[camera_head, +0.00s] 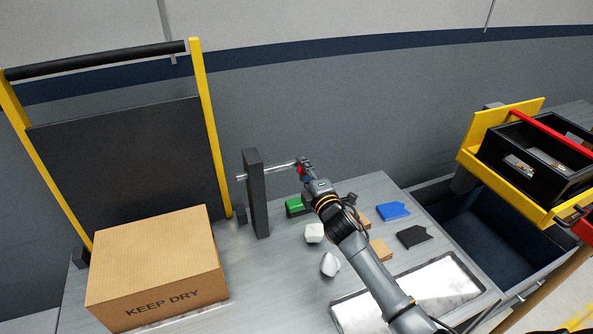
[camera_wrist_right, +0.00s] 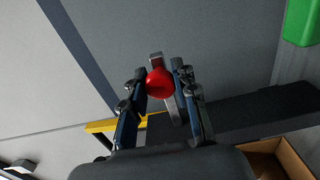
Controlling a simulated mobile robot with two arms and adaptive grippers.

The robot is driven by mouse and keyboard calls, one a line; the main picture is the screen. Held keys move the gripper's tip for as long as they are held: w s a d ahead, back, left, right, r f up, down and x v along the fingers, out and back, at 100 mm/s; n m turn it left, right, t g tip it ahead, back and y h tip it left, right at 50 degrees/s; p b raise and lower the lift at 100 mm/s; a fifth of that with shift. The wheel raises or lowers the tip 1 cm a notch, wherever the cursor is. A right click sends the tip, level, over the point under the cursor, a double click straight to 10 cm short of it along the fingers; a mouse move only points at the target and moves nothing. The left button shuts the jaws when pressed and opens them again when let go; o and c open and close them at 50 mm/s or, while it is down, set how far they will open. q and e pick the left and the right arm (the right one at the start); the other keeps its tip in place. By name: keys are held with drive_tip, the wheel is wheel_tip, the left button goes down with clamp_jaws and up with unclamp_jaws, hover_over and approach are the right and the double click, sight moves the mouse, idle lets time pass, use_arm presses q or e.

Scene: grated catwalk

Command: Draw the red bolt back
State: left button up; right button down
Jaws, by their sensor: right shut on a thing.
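The bolt is a silver rod (camera_head: 280,170) with a red knob (camera_wrist_right: 159,82). The rod passes sideways through a dark upright post (camera_head: 257,200) on the grey bench, and a short end shows left of the post. The knob end is to the right of the post. My right gripper (camera_head: 304,167) is at that end, with its fingers on both sides of the red knob, shut on it. In the head view the gripper mostly hides the knob. My left gripper is not in view.
A cardboard box (camera_head: 155,262) stands left of the post, before a dark panel in a yellow frame (camera_head: 211,130). Right of the post lie a green block (camera_head: 294,205), white lumps (camera_head: 314,233), flat blue (camera_head: 394,210) and black pieces (camera_head: 413,237), and a metal tray (camera_head: 447,287).

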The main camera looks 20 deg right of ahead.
drive_tip(key=c, duration=1)
unclamp_jaws()
drive_tip(key=shift+d, duration=0.35)
drive_tip(key=shift+a, duration=0.2)
drive_tip(key=s, duration=1.2)
drive_tip(key=shift+d, duration=0.25)
drive_tip(key=shift+f, duration=0.1)
